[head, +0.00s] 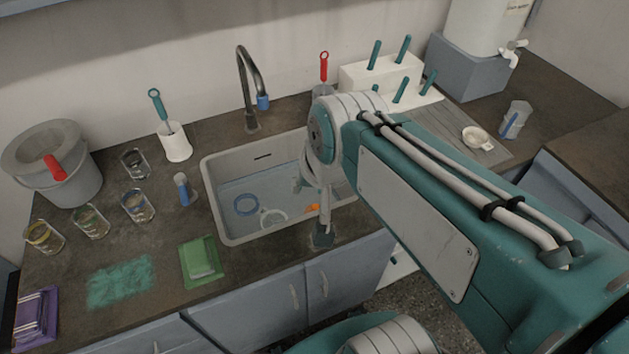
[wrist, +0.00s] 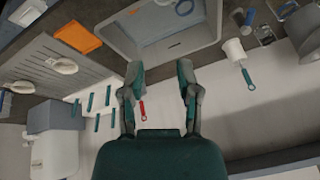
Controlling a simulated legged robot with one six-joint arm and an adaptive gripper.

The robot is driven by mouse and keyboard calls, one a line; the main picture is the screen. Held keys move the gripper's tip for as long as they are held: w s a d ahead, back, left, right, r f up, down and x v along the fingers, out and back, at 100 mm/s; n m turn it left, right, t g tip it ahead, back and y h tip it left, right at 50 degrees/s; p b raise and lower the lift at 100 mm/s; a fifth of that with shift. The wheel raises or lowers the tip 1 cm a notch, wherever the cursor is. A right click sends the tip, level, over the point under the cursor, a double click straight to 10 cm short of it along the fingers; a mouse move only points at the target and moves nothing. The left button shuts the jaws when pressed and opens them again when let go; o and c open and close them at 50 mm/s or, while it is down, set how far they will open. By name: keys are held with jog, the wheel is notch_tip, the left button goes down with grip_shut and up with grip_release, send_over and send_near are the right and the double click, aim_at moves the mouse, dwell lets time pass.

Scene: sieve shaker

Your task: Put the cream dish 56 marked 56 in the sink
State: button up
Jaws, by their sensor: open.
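A small cream dish (head: 477,138) lies on the grey ridged drainboard right of the sink in the head view. The wrist view shows two pale dishes on the drainboard, one nearer the sink (wrist: 62,66) and one at its outer end (wrist: 20,86). No number is readable, so I cannot tell which is marked 56. The grey sink (head: 265,236) is in the middle of the counter and also shows at the top of the wrist view (wrist: 165,47). My gripper (wrist: 160,72) is open and empty, apart from the dishes. My arm hides the sink's right part in the head view.
A blue ring (head: 245,204) and a white ring (head: 272,215) lie in the sink. A faucet (head: 245,85) stands behind it. A white rack with teal handles (head: 385,75) stands behind the drainboard. Several glasses (head: 137,205) stand left; an orange item (wrist: 78,38) lies beside the sink.

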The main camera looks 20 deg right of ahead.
jog(key=s+n, duration=0.4)
jog(key=shift+d+r+t+h, duration=0.15)
jog(key=shift+r+t+h, duration=0.15)
jog(key=shift+r+t, duration=0.1)
